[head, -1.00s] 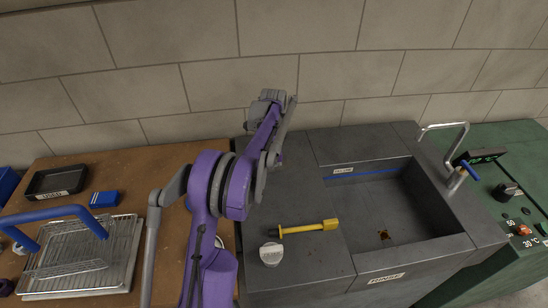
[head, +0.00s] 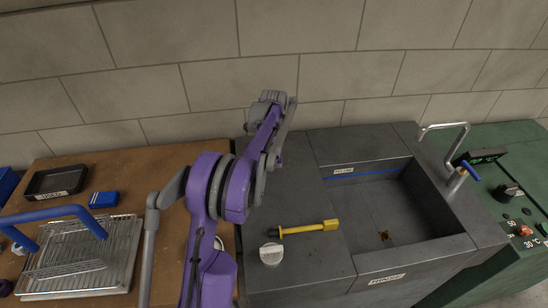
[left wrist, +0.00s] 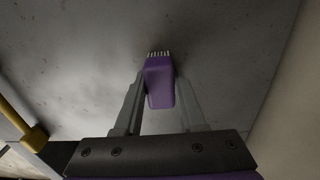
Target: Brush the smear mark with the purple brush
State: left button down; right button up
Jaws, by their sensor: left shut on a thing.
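In the left wrist view, my left gripper (left wrist: 159,77) is shut on the purple brush (left wrist: 160,92). The brush's pale bristles (left wrist: 159,54) point away from the fingers, toward a grey speckled surface. I cannot tell whether they touch it. In the head view, my purple left arm stands in front of the sink unit's left side, and its gripper and the brush are not clearly visible. I cannot make out a definite smear mark. A small brown and dark patch (head: 384,236) lies on the sink floor, and I cannot tell what it is. My right gripper is out of view.
A yellow-headed tool (head: 305,228) and a white-topped round pot (head: 271,254) are on the grey sink unit (head: 310,265), left of the basin. A tap (head: 462,150) stands at the basin's right. A wire rack (head: 100,265), blue block (head: 104,199) and black tray (head: 56,181) are at left.

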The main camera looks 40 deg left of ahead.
pick_arm(q)
jog(key=shift+s+d, duration=0.7)
jog(key=shift+d, duration=0.1)
jog(key=shift+w+r, duration=0.1)
jog(key=shift+r, duration=0.9)
jog(key=shift+d, duration=0.1)
jog(key=shift+n, duration=0.9)
jog(key=w+d, duration=0.1)
jog(key=d, duration=0.3)
jog(key=w+d, duration=0.2)
jog(key=d, duration=0.2)
jog(key=w+d+r, duration=0.1)
jog(key=d, duration=0.4)
jog(key=shift+w+r, duration=0.1)
jog(key=shift+w, duration=0.05)
jog(key=d+r+n, duration=0.2)
jog(key=d, duration=1.4)
jog(key=shift+w+d+n, duration=0.25)
jog(key=shift+w+n, duration=0.05)
jog(key=shift+w, duration=0.1)
